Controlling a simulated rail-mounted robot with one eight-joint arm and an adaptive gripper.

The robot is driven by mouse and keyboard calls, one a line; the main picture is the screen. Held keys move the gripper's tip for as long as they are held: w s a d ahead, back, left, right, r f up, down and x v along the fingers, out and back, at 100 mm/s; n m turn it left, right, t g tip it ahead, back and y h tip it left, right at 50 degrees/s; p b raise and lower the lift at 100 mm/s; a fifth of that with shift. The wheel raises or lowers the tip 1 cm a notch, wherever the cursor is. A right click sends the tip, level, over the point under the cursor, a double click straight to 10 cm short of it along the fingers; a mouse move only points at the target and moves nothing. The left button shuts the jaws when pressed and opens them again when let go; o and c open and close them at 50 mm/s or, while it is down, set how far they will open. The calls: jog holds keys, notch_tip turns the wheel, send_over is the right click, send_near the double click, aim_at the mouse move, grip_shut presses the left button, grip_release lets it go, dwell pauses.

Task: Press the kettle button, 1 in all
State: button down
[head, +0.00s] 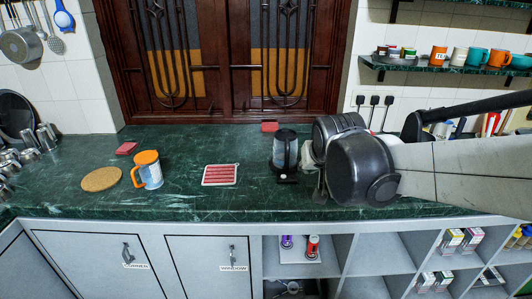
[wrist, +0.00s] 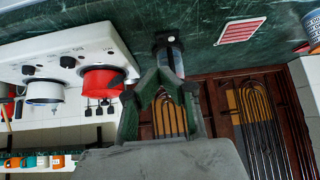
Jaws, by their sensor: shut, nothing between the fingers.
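The kettle (head: 285,152) is dark with a see-through body. It stands on a black base on the green marble counter, right of centre in the head view. In the wrist view, which is upside down, the kettle (wrist: 169,58) is partly hidden just beyond my fingertips. My gripper (wrist: 165,76) is shut and empty, with its fingers pointing toward the kettle. In the head view my gripper (head: 308,160) is close to the right of the kettle, largely hidden by my dark wrist. I cannot tell whether it touches the kettle.
A striped red mat (head: 220,174), an orange-lidded jug (head: 149,171) and a round cork mat (head: 101,179) lie left of the kettle. A white stove (wrist: 70,45) with a red pot (wrist: 102,80) and a white pot (wrist: 44,92) is beside it. Counter between mat and kettle is clear.

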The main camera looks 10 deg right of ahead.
jog(key=t+b, duration=0.1)
jog(key=b, duration=0.2)
send_near(284, 175)
jog(key=v, duration=0.4)
jog(key=shift+w+f+m, duration=0.15)
jog(key=shift+w+m, duration=0.15)
jog(key=shift+w, duration=0.15)
jog(key=shift+b+x, duration=0.7)
jog(key=shift+x, duration=4.3)
jog(key=shift+f, duration=0.1)
